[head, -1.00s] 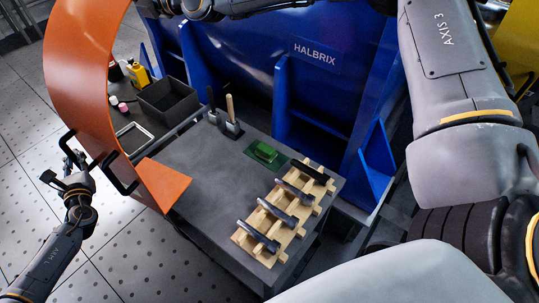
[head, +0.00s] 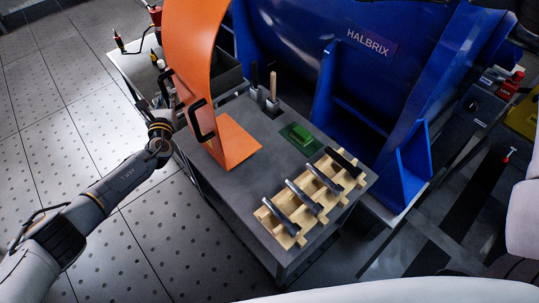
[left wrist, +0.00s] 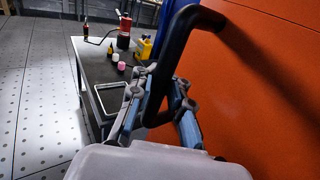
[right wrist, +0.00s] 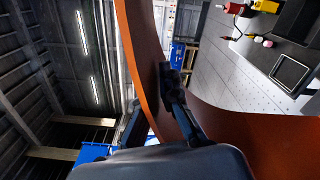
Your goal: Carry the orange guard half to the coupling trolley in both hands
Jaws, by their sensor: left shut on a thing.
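The orange guard half (head: 197,45) is a tall curved sheet with a flat foot (head: 235,145) and black handles (head: 201,121). In the head view the foot overlaps the left end of a grey-topped table (head: 240,190); whether they touch is unclear. My left gripper (left wrist: 160,108) is shut on a black handle (left wrist: 176,50) on the guard's left side. In the right wrist view, the fingers of my right gripper (right wrist: 152,112) are either side of the guard's edge (right wrist: 142,60); whether they clamp it is unclear. I cannot tell which surface is the coupling trolley.
A big blue machine marked HALBRIX (head: 400,90) stands behind. A side table (left wrist: 92,68) holds bottles and a frame. Floor at left is clear.

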